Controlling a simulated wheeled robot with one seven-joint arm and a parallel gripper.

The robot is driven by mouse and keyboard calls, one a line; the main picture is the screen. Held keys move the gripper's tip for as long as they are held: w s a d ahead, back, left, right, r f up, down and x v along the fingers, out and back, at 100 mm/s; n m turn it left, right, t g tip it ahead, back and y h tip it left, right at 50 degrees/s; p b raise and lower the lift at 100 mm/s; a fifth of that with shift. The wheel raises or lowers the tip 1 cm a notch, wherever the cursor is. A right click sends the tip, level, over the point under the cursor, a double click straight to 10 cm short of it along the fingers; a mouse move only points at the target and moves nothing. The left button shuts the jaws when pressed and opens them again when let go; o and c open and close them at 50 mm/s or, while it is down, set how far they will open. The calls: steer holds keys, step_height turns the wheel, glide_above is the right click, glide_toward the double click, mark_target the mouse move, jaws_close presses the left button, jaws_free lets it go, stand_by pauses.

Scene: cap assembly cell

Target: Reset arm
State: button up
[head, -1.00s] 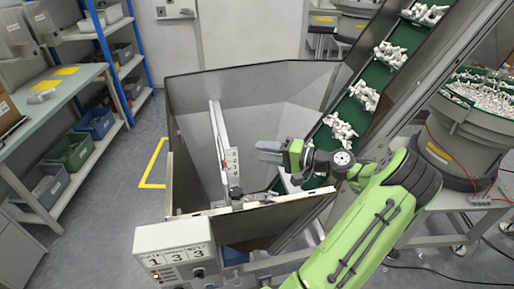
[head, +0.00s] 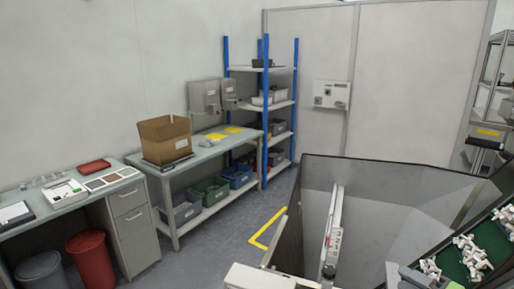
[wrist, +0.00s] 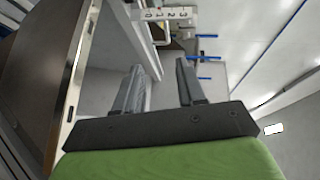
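My gripper (wrist: 160,68) fills the lower middle of the wrist view. Its two grey fingers stand apart with nothing between them. In the head view only a small grey and green part of my gripper shows at the bottom edge, right of centre, in front of the large grey hopper (head: 395,205). The rest of my arm is out of that view.
A green conveyor (head: 450,262) with white parts rises at the right. A workbench (head: 212,150) holds an open cardboard box (head: 165,138). A blue-posted shelf (head: 266,100) stands behind it. A red bin (head: 92,262) is at lower left. Floor by the yellow line (head: 268,228) is clear.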

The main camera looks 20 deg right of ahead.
steer(key=w+a+n+g, duration=0.3)
steer(key=a+n+g, duration=0.15)
steer(key=a, duration=0.65)
steer(key=w+a+n+g, duration=0.2)
steer(key=a+n+g, duration=0.3)
steer(key=a, duration=0.6)
steer(key=s+a+r+n+g+h, duration=0.25)
steer(key=s+a+r, duration=0.25)
steer(key=s+a, duration=0.4)
steer(key=s+a+r+n+t+h, duration=0.1)
steer(key=s+a, duration=0.2)
steer(key=s, duration=0.5)
steer(key=shift+r+n+t, duration=0.3)
steer(key=shift+r+t, duration=0.05)
steer(key=shift+t, duration=0.05)
steer(key=shift+h, duration=0.25)
